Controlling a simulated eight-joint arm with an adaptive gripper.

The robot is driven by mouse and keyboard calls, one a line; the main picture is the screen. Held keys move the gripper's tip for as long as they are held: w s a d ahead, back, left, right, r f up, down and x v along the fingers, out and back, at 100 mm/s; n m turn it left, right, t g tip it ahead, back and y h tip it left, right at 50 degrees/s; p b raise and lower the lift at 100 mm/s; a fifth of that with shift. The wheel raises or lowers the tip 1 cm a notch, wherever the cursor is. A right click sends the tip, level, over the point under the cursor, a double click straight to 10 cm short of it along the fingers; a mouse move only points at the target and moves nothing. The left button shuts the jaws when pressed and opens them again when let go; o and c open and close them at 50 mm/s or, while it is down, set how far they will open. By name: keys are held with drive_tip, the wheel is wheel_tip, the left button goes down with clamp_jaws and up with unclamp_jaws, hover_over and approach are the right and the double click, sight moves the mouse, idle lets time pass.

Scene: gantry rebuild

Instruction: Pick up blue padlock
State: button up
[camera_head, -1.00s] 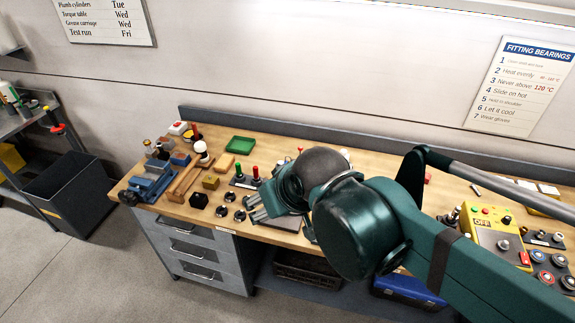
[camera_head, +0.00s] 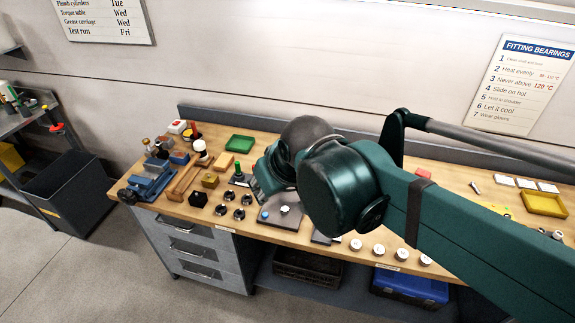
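A small blue block-like item (camera_head: 180,158), which may be the blue padlock, lies at the left end of the bench behind the blue vise (camera_head: 150,187). It is too small to tell for sure. A brass-yellow lock-like block (camera_head: 210,180) and a black one (camera_head: 198,199) lie to its right and nearer the front edge. My gripper (camera_head: 264,186) is over the bench, right of all these and apart from them. My wrist and forearm hide most of it, so its fingers cannot be made out.
A green tray (camera_head: 239,143) stands behind. Several dark round knobs (camera_head: 233,198) and a grey plate with a blue button (camera_head: 284,215) lie near my gripper. A green-topped post (camera_head: 238,168) stands beside it. A yellow tray (camera_head: 544,203) is at far right. The front edge has drawers below.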

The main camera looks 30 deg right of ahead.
drive_tip(key=w+d+f+n+g+b, duration=0.15)
drive_tip(key=w+d, duration=0.25)
drive_tip(key=w, duration=0.4)
drive_tip(key=w+d+f+n+g+p, duration=0.15)
drive_tip(key=w+d, duration=0.25)
drive_tip(key=w, duration=0.5)
drive_tip(key=w+d+f+n+g+b, duration=0.15)
drive_tip(key=w+d, duration=0.25)
drive_tip(key=w, duration=0.4)
drive_tip(key=w+d+f+n, duration=0.1)
drive_tip(key=w+d+f, duration=0.3)
drive_tip(key=f, duration=0.3)
drive_tip(key=w+d+f+n+g+b, duration=0.1)
drive_tip(key=w+d+f+n, duration=0.1)
drive_tip(key=w+d+f, duration=0.3)
drive_tip(key=w+d+f+n+g, duration=0.1)
drive_tip(key=w+d+f, duration=0.3)
drive_tip(key=w+f, duration=0.2)
drive_tip(key=shift+d+f+n, duration=0.2)
drive_tip(key=shift+f, duration=0.5)
drive_tip(key=shift+d+f+n, duration=0.15)
drive_tip(key=shift+f, duration=0.5)
drive_tip(key=shift+w+d+f, duration=0.1)
drive_tip(key=shift+d+f, duration=0.15)
drive_tip(key=shift+f, duration=0.25)
drive_tip(key=shift+f, duration=0.1)
drive_tip(key=shift+f, duration=1.2)
